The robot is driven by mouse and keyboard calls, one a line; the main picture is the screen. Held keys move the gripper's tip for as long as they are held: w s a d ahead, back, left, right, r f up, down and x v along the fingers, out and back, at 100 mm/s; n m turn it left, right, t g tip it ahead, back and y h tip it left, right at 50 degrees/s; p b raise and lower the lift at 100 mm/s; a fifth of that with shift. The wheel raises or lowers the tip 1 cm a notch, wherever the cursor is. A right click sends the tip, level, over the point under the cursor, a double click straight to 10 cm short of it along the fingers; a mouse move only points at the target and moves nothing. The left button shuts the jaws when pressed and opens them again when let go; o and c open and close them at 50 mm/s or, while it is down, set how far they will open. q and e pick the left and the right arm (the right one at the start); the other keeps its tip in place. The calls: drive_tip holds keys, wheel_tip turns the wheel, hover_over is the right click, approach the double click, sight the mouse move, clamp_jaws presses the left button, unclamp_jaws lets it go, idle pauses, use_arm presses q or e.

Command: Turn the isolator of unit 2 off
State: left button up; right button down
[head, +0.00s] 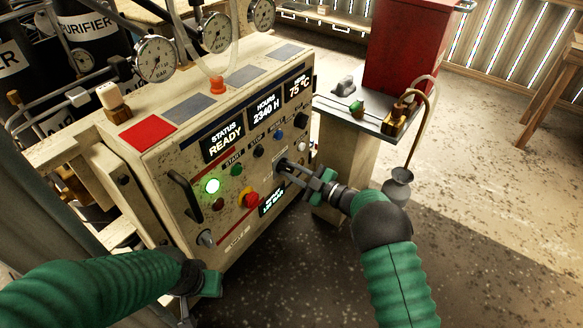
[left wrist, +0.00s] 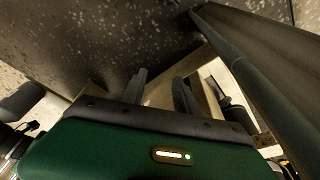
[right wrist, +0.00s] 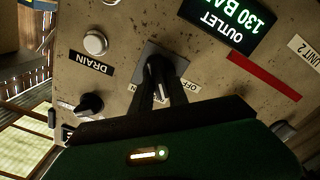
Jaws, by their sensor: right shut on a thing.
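The isolator is a dark rotary knob (right wrist: 161,72) on a grey plate, with an OFF label (right wrist: 193,88) beside it in the right wrist view. That view shows the panel upside down. My right gripper (head: 287,168) is at the panel front, and its fingers (right wrist: 162,92) are closed around the knob's handle. The fingers hide part of the knob and the other label. A UNIT 2 label (right wrist: 304,50) shows on the panel. My left gripper (head: 187,303) is low before the panel's left side; in the left wrist view its fingers (left wrist: 160,90) are apart and empty.
Around the knob are a DRAIN button (right wrist: 95,43), another black knob (right wrist: 88,104) and an OUTLET display (right wrist: 232,22). A red emergency button (head: 250,198) and a black handle (head: 184,197) stick out of the panel. A side table (head: 340,108) stands at right.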

drive_tip(key=n, duration=0.4)
drive_tip(key=shift+s+f+n, duration=0.1)
drive_tip(key=shift+f+n, duration=0.1)
drive_tip(key=shift+n, duration=0.1)
drive_tip(key=n, duration=0.5)
drive_tip(key=shift+s+a+f, duration=0.1)
drive_tip(key=shift+a+f, duration=0.05)
drive_tip(key=shift+f, duration=0.15)
drive_tip(key=shift+n, duration=0.4)
drive_tip(key=c, duration=1.3)
unclamp_jaws()
drive_tip(key=shift+r, duration=0.1)
drive_tip(key=shift+s+d+r+p, duration=0.1)
drive_tip(key=shift+d+p, duration=0.2)
drive_tip(key=shift+p, duration=0.15)
drive_tip(key=p+v, duration=0.6)
drive_tip(key=v, duration=1)
drive_tip(key=shift+s+d, duration=0.1)
drive_tip(key=shift+d, duration=0.05)
